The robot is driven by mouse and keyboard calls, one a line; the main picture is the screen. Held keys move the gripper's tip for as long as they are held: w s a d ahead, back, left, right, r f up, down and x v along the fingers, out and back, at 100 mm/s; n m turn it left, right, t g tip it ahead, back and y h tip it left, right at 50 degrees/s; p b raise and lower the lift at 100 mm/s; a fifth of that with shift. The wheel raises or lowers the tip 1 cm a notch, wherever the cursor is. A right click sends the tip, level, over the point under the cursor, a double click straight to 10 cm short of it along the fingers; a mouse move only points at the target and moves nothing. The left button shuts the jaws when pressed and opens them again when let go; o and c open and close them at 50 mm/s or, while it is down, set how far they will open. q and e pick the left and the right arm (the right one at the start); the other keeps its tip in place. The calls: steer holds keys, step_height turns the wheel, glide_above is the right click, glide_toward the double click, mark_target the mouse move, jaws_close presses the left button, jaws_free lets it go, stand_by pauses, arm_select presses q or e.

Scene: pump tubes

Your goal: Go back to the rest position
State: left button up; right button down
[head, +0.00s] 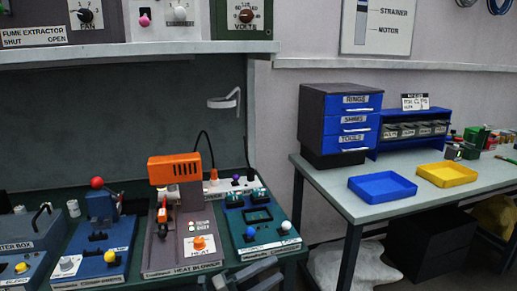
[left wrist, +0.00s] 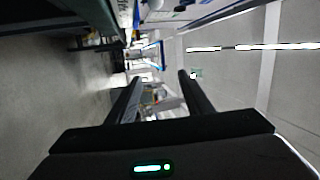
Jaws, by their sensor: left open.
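My left gripper (head: 260,275) shows only in part at the bottom edge of the head view, in front of the teal device at the bench's front. In the left wrist view my left gripper (left wrist: 158,86) has its two dark fingers spread apart with nothing between them. That view is turned sideways and shows the room beyond the fingers, blurred and small. My right gripper is in neither view.
The orange heat blower (head: 174,168) stands on the left bench, with a blue device (head: 104,236) left of it and the teal device (head: 262,222) right. The right table holds a blue tray (head: 382,186), a yellow tray (head: 446,175) and a drawer cabinet (head: 340,122).

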arm_select(q)
steer(key=s+a+f+n+t+y, duration=0.1)
steer(key=s+a+f+n+y, duration=0.2)
steer(key=a+f+n+y, duration=0.55)
steer(key=s+a+f+n+t+y, duration=0.1)
steer(key=s+f+n+t, duration=0.3)
steer(key=f, duration=0.9)
steer(key=s+a+f+n+g+y, duration=0.1)
steer(key=s+a+f+n+y, duration=0.1)
steer(key=a+f+n+y, duration=0.65)
steer(key=s+a+f+n+g, duration=0.1)
steer(key=s+f+n+g, duration=0.1)
steer(key=s+f, duration=0.5)
steer(key=s+a+f+n+g+p, duration=0.1)
steer(key=s+f+n+g, duration=0.1)
steer(key=s+f, duration=0.6)
steer(key=s+a+f+n+g, duration=0.2)
steer(key=s+f, duration=0.6)
steer(key=s, duration=0.8)
steer(key=shift+s+n+g, duration=0.4)
steer(key=shift+g, duration=0.5)
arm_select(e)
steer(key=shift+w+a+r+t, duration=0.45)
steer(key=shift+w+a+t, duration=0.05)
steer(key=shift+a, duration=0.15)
arm_select(q)
steer(key=shift+f, duration=0.1)
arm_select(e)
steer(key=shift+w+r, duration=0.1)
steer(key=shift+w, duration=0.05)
